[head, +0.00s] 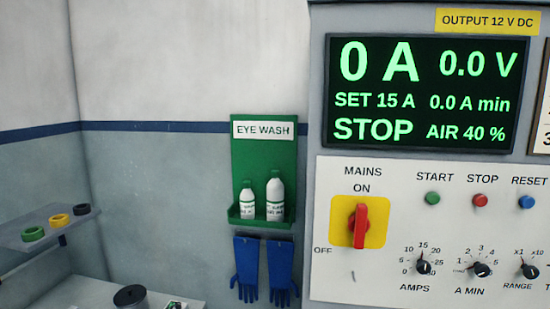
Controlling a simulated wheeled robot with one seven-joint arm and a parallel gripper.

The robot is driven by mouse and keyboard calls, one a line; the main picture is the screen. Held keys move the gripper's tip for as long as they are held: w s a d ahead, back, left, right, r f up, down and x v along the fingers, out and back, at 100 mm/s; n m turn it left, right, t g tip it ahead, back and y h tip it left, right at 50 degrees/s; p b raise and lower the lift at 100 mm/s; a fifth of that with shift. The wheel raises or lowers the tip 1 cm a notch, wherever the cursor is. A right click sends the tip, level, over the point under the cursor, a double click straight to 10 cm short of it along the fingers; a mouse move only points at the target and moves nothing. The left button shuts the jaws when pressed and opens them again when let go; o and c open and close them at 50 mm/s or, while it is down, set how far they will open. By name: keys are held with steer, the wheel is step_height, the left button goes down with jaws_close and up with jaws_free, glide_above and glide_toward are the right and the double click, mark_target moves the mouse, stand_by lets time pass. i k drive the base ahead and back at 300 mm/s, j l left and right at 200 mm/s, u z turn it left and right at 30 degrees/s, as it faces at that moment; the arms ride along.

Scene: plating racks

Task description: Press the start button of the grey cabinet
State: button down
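The grey cabinet (318,80) fills the right side of the head view. Its green start button (432,198) sits on the white panel under the label START. The red stop button (480,200) and the blue reset button (526,202) are to its right. The display (430,92) reads 0 A, 0.0 V, SET 15 A, 0.0 A min, STOP, AIR 40 %. The red mains switch (360,225) on its yellow plate stands upright, pointing to ON. My gripper is not in view.
Knobs for amps (423,267), A min (482,269) and range (530,270) sit below the buttons. A green eye wash station (264,160) and blue gloves (262,265) hang left of the cabinet. A shelf (50,228) with rings is at far left.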

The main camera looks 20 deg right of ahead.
mark_target(432, 198)
steer(key=z, duration=1.45)
